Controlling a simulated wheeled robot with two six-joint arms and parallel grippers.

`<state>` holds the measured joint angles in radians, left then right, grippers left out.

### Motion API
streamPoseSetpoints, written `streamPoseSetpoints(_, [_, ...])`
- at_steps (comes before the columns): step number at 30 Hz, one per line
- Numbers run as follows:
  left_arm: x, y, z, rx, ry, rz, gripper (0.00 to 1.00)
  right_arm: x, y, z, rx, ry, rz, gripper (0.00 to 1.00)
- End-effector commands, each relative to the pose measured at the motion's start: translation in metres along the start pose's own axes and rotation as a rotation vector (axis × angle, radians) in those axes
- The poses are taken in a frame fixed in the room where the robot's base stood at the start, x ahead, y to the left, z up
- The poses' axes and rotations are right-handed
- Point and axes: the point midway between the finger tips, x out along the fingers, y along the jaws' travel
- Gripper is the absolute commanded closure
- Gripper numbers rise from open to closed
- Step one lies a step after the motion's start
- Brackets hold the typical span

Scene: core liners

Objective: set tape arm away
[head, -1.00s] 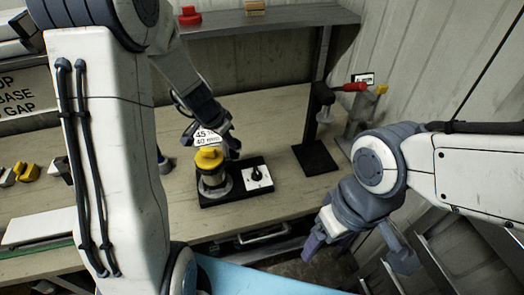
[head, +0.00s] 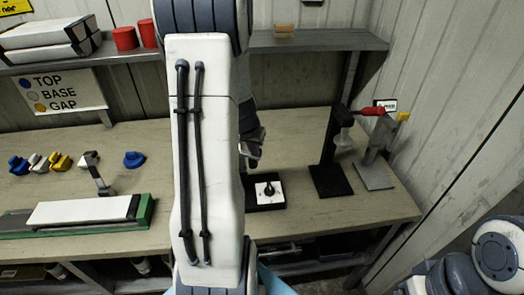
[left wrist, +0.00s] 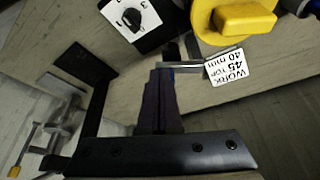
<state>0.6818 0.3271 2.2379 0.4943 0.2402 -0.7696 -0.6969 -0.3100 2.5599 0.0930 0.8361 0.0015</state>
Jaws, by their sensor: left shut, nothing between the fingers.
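My left gripper (head: 252,158) is shut and empty, partly hidden behind my left arm in the head view. In the left wrist view its closed fingers (left wrist: 158,105) are close to a thin metal strip (left wrist: 182,68). I cannot tell for sure that this strip is the tape arm. A white label (left wrist: 230,78) reading "WORK 45 TOP 40 mm" lies beside the strip, below a yellow cap (left wrist: 240,18). The black base (head: 264,205) carries a white plate with a black knob (head: 267,190). My left arm hides the yellow cap in the head view.
A black stand (head: 331,180) and a grey stand (head: 374,174) with a red handle are to the right. A white block on a green-edged tray (head: 146,214), a small grey upright (head: 97,172) and several coloured pieces are left. A shelf (head: 310,42) runs behind.

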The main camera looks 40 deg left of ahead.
Motion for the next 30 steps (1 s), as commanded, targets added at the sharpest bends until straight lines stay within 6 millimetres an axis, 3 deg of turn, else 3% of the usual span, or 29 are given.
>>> streamPoseSetpoints(14, [-0.007, 0.001, -0.002, 0.003, 0.001, 0.0, 1.0, -0.006, 0.0, 0.0, 0.0, 0.0, 0.0, 0.22])
streamPoseSetpoints(24, [-0.068, 0.015, -0.012, 0.019, 0.0, 0.007, 1.0, -0.051, -0.004, -0.003, 0.0, 0.0, 0.0, 0.22])
streamPoseSetpoints(30, [-0.09, 0.018, -0.014, 0.022, 0.001, 0.008, 1.0, -0.066, -0.005, -0.004, -0.004, 0.0, 0.0, 0.22])
